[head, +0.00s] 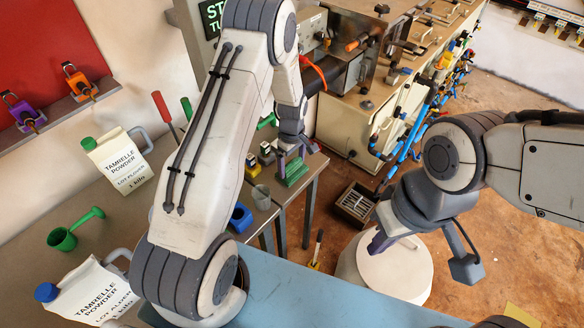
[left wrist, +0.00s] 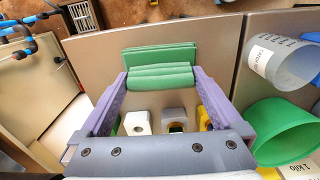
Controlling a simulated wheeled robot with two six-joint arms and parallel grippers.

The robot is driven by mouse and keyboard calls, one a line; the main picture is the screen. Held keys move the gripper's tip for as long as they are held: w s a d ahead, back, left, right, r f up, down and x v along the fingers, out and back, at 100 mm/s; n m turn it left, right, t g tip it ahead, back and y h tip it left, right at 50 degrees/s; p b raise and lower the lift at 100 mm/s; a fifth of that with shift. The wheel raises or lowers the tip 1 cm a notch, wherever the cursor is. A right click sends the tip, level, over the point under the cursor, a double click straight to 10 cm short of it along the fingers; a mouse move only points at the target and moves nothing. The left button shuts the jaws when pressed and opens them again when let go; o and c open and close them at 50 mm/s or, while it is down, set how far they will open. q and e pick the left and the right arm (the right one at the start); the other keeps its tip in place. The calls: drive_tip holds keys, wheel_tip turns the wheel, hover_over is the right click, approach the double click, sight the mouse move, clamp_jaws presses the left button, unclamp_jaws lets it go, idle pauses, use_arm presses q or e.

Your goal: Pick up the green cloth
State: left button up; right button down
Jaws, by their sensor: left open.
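The green cloth (head: 294,171) is folded and lies near the edge of the grey metal table (head: 262,217). In the left wrist view the cloth (left wrist: 160,58) shows stacked folds, its near part between the purple fingertips. My left gripper (head: 284,157) is open and right at the cloth, one finger on each side. Whether the fingers touch it I cannot tell.
A grey cup (head: 261,196) and blue container (head: 241,217) are close by. Powder jugs (head: 118,160) and a green scoop (head: 62,238) stand left. A white drum (head: 402,268) is on the floor at right.

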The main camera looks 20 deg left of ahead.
sight(294, 162)
use_arm(q)
drive_tip(key=c, duration=1)
drive_tip(key=shift+c, duration=0.3)
drive_tip(key=shift+r, duration=0.15)
drive_tip(key=shift+r+b, duration=0.4)
drive_tip(key=shift+r, duration=0.3)
drive_tip(key=r, duration=0.1)
drive_tip(key=r+b, duration=0.1)
drive_tip(key=shift+w+d+r, duration=0.2)
drive_tip(key=shift+d+r, duration=0.05)
drive_tip(key=shift+r, duration=0.05)
drive_tip(key=w+d+r+b, duration=0.3)
drive_tip(key=w+d+r, duration=0.3)
drive_tip(key=w+d, duration=0.1)
drive_tip(key=shift+d+r, duration=0.4)
drive_tip(key=shift+d, duration=0.4)
